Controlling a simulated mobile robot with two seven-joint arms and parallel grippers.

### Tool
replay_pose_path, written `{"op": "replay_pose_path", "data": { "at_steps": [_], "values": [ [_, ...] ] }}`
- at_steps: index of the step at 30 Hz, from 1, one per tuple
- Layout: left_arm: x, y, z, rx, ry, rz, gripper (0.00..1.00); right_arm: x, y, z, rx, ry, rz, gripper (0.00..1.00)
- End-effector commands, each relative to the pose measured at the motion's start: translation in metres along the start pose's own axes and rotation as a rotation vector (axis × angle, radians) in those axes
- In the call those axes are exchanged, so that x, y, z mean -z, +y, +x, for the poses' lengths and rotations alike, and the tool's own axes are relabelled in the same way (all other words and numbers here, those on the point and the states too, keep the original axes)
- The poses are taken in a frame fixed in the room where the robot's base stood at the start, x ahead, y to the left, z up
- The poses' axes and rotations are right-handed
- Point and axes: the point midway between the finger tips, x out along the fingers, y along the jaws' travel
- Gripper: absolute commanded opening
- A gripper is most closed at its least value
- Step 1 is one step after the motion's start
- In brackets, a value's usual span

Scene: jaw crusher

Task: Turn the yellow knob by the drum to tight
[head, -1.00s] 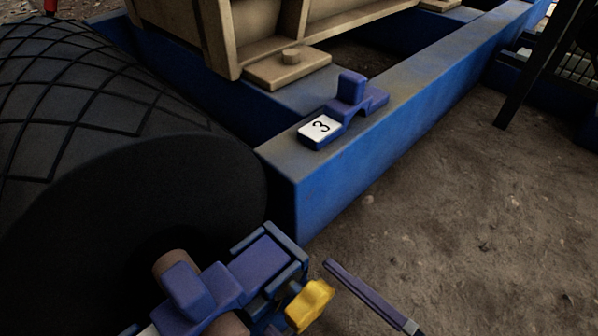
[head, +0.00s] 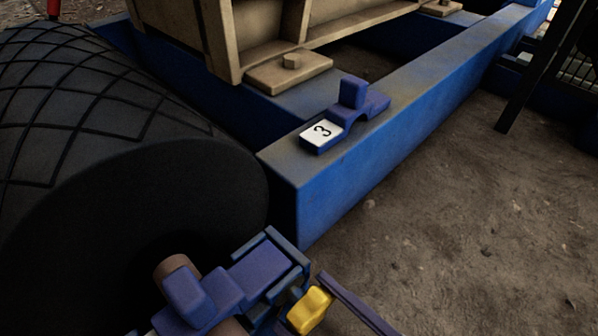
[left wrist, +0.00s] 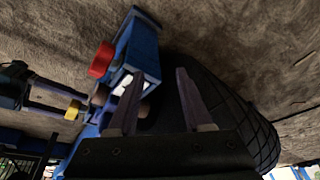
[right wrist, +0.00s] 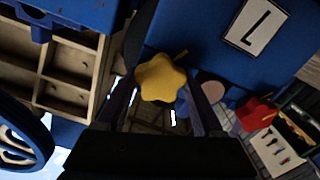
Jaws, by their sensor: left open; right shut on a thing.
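The yellow knob (head: 309,311) is a lobed handle on the blue bracket beside the black drum (head: 130,200), low in the head view. My right gripper (head: 319,296) is at the knob, one dark finger lying against its right side. In the right wrist view the star-shaped yellow knob (right wrist: 160,78) sits between the two fingers, which are shut on it. My left gripper (left wrist: 158,85) is open and empty in the left wrist view, its fingers in front of the drum (left wrist: 230,115). It is outside the head view. No tight mark is readable.
The blue frame beam (head: 380,150) carries a bracket with a white plate marked 3 (head: 321,132). Bare ground (head: 450,240) lies to its right. The right wrist view shows a white L plate (right wrist: 250,25) and a red knob (right wrist: 257,113) near the yellow one.

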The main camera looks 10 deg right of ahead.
Motion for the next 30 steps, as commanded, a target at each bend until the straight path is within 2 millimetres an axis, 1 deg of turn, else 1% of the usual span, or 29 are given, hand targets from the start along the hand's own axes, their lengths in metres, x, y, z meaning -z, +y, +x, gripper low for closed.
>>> {"op": "replay_pose_path", "data": {
  "at_steps": [5, 11, 17, 30],
  "values": [
    [-0.0004, -0.0010, 0.0000, 0.003, -0.001, 0.004, 0.50, 0.0003, 0.0000, -0.0002, 0.000, 0.001, 0.019, 0.13],
    [-0.0005, -0.0011, 0.0000, 0.003, -0.001, 0.004, 0.50, 0.0004, -0.0001, -0.0002, 0.000, 0.002, 0.099, 0.13],
    [-0.0005, -0.0010, 0.0000, 0.003, -0.001, 0.004, 0.50, 0.0001, -0.0001, -0.0005, -0.001, 0.001, 0.252, 0.13],
    [-0.0001, 0.0012, -0.0001, -0.003, 0.000, -0.004, 0.50, 0.0001, 0.0001, -0.0002, 0.000, 0.001, 0.668, 0.13]
  ]
}}
